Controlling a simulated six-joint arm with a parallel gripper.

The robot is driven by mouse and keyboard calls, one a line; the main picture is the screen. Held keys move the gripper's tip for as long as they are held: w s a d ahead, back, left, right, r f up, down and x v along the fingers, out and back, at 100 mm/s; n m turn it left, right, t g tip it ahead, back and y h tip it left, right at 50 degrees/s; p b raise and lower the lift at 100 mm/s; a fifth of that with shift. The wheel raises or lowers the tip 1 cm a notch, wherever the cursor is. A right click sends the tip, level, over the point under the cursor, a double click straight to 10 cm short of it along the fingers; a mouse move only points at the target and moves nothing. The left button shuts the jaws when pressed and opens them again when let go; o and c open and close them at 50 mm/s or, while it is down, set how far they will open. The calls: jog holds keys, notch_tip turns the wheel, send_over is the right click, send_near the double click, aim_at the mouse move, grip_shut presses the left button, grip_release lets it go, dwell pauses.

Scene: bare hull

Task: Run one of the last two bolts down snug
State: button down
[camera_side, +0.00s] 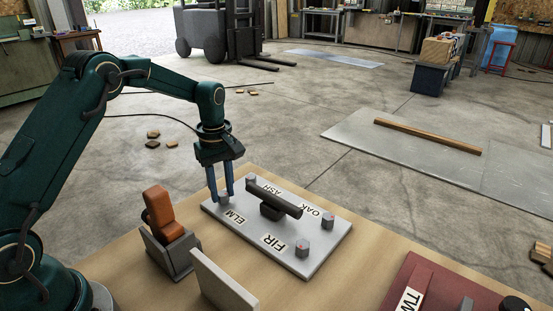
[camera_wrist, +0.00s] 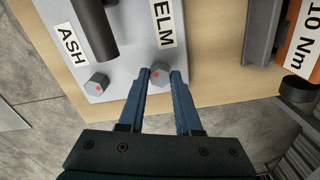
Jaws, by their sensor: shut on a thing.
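A grey plate (camera_side: 255,225) lies on the wooden table with a dark bar handle (camera_side: 274,199) in its middle. It has labels ELM, ASH, OAK and FIR, each with a hex bolt beside it. My gripper (camera_side: 222,195) points down and is shut on the ELM bolt (camera_wrist: 159,76), one blue finger on each side of its head. The ASH bolt (camera_wrist: 97,84) stands free with a red dot on top. The OAK bolt (camera_side: 328,221) and FIR bolt (camera_side: 302,248) stand at the right end of the plate. How deep each bolt sits is hard to tell.
An orange-handled tool (camera_side: 159,210) stands in a grey holder (camera_side: 170,252) left of the plate. A grey upright panel (camera_side: 222,284) is in front. A dark red case (camera_side: 443,287) sits at the lower right. The table between plate and case is clear.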

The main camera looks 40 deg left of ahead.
jog(key=m, duration=1.6)
jog(key=shift+m, duration=0.4)
jog(key=m, duration=0.5)
jog(key=shift+m, duration=0.4)
jog(key=c, duration=0.6)
grip_release()
jog(key=shift+r, duration=0.1)
